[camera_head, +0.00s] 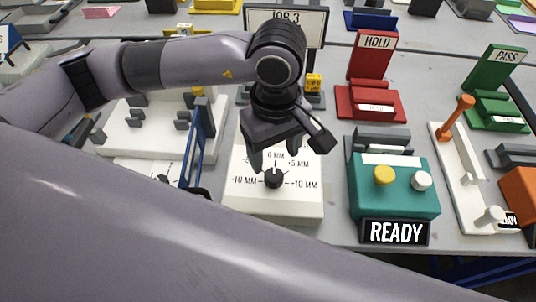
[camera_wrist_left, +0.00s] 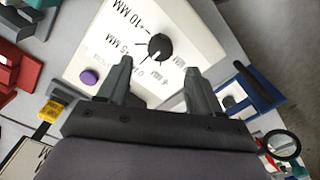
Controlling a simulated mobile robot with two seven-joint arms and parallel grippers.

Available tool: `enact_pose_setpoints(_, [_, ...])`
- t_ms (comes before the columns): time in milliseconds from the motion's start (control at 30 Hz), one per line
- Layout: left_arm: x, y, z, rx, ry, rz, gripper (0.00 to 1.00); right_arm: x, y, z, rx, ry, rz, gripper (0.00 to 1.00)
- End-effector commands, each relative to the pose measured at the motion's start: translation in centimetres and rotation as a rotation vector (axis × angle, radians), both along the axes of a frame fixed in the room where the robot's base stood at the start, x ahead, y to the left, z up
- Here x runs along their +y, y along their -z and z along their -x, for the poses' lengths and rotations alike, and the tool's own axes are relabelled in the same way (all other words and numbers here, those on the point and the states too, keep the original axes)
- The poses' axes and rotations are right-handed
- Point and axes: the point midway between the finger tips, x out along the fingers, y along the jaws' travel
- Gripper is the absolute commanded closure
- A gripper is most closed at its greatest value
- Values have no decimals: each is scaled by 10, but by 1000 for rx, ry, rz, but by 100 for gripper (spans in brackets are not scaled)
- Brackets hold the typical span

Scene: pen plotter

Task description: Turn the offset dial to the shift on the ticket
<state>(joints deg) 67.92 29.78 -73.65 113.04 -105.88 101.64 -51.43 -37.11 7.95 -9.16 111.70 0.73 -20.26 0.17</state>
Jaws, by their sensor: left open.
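The black offset dial (camera_head: 274,179) sits on a white box (camera_head: 245,206) with marks from -10 MM to +10 MM. Its white pointer line faces about the 0 MM mark. The dial also shows in the left wrist view (camera_wrist_left: 159,47), beyond the fingertips and between their lines. My left gripper (camera_head: 279,150) is open and empty above the back of the box, apart from the dial. Its fingers also show in the left wrist view (camera_wrist_left: 160,72). A JOB 3 sign (camera_head: 312,18) stands behind, mostly hidden by my arm; no shift value is readable on it. My right gripper is out of view.
A teal box (camera_head: 395,200) with yellow and white knobs and a READY display (camera_head: 396,232) stands right of the dial box. Red HOLD (camera_head: 370,95) and green PASS (camera_head: 495,105) stands are farther back. A blue frame (camera_head: 195,150) is on the left. My arm link covers the foreground.

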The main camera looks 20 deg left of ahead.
Motion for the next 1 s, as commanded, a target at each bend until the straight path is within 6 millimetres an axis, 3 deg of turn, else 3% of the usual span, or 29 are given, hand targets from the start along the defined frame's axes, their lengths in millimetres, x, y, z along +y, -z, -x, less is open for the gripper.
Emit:
enact_pose_setpoints(167, [1, 11, 0, 2, -1, -3, 35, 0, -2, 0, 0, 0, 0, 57])
enact_pose_setpoints(533, [0, 63, 0, 3, -1, -3, 35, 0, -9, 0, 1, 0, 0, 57])
enact_pose_setpoints(900, [0, 72, 0, 0, 0, -1, 35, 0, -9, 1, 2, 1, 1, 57])
enact_pose_setpoints(967, [0, 72, 0, 0, 0, -1, 51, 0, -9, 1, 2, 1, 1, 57])
enact_pose_setpoints(1000, [0, 72, 0, 0, 0, -1, 64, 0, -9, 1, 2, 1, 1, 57])
